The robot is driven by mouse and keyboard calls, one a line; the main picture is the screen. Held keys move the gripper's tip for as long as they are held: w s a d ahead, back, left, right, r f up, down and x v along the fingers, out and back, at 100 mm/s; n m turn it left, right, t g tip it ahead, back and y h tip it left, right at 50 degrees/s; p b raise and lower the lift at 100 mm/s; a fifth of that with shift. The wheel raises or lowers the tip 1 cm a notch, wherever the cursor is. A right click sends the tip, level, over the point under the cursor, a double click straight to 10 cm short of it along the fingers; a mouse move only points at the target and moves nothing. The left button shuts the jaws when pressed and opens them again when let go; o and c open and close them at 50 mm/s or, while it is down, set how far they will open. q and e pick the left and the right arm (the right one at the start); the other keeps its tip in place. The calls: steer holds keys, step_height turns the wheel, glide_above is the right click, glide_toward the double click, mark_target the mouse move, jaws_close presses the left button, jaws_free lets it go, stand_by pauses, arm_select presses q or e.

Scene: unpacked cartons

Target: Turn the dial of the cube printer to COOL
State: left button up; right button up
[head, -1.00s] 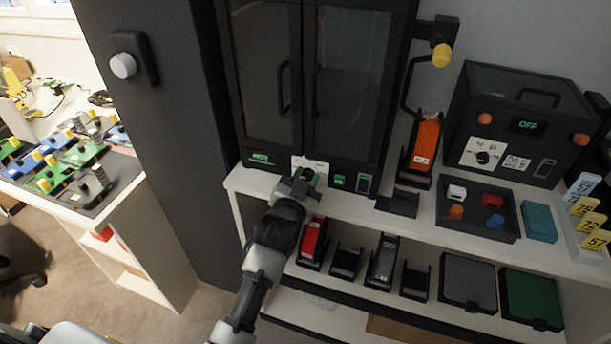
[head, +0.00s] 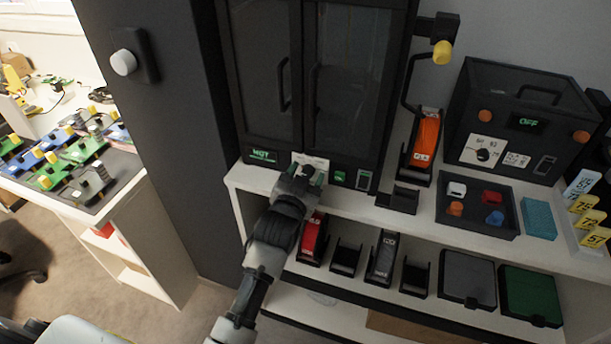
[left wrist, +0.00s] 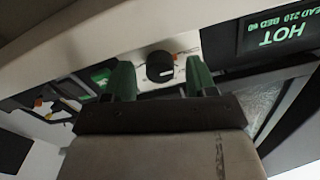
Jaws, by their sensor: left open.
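The cube printer (head: 352,75) is the tall dark cabinet with two glass doors. Its display (head: 262,155) is lit green at the lower left of the front; in the left wrist view the display (left wrist: 280,36) reads HOT, upside down. The black dial (left wrist: 160,66) sits on a white label panel in the left wrist view. My left gripper (left wrist: 160,78) is open, its two green fingertips to either side of the dial; I cannot tell whether they touch it. In the head view my left gripper (head: 305,173) is at the panel and hides the dial. My right gripper is not in view.
A dark box (head: 520,120) with its own dial and an OFF display stands at the right. A dark column (head: 170,150) stands at the left.

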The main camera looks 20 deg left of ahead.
arm_select(q)
steer(key=shift+s, duration=0.1)
steer(key=s+b, duration=0.1)
steer(key=s, duration=0.9)
steer(key=shift+s+a, duration=0.2)
steer(key=shift+s, duration=0.15)
steer(key=s+d+f+g, duration=0.1)
steer(key=s+f+g, duration=0.3)
steer(key=f, duration=1.2)
steer(key=s+f+g, duration=0.4)
steer(key=f, duration=1.2)
steer(key=s+a+f+g, duration=0.2)
steer(key=s+f+g, duration=0.1)
steer(key=s+f, duration=0.4)
steer(key=s+a+f+g, duration=0.2)
steer(key=s+f, duration=0.5)
steer(key=s, duration=0.7)
steer(key=s+a+f+g, duration=0.3)
steer(key=s+f, duration=0.4)
steer(key=s, duration=0.4)
steer(key=shift+s+n+g+y, duration=0.3)
steer(key=shift+n+g, duration=0.1)
steer(key=shift+g, duration=0.1)
